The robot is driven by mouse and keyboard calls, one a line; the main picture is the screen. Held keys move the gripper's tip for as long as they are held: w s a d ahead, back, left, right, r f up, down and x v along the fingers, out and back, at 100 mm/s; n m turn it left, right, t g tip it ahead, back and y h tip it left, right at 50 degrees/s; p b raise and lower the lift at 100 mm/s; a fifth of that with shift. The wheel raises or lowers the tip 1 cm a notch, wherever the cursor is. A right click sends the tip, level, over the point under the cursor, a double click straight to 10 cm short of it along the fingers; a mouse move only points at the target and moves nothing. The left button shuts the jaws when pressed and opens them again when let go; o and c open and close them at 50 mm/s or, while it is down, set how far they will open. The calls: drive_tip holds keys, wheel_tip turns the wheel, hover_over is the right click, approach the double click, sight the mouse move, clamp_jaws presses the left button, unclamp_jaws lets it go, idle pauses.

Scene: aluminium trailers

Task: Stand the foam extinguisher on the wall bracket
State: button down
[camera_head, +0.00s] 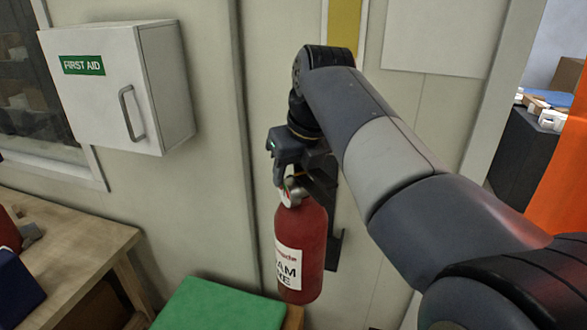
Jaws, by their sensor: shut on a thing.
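The foam extinguisher (300,240) is a red cylinder with a white label, part of which reads "AM". It hangs upright below my gripper (298,178), which is shut on its top near the valve. The wall bracket (335,250) is a dark strip with a foot on the pale wall, just right of and behind the extinguisher. The extinguisher and my gripper hide part of the bracket. I cannot tell whether the extinguisher's base touches the bracket.
A white first aid cabinet (115,95) juts from the wall at left. A wooden table (70,245) stands at lower left. A green-topped surface (220,305) lies below, close to the extinguisher's base. A doorway with an orange panel (562,180) is at right.

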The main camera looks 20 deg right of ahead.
drive_tip(key=w+d+f, duration=0.2)
drive_tip(key=w+d, duration=0.3)
drive_tip(key=w, duration=0.3)
drive_tip(key=w+d+f, duration=0.3)
drive_tip(key=w+d, duration=0.2)
drive_tip(key=w, duration=0.2)
drive_tip(key=shift+w+d+f, duration=0.25)
drive_tip(key=shift+w+d, duration=0.05)
drive_tip(key=shift+w, duration=0.05)
idle(1.4)
idle(0.3)
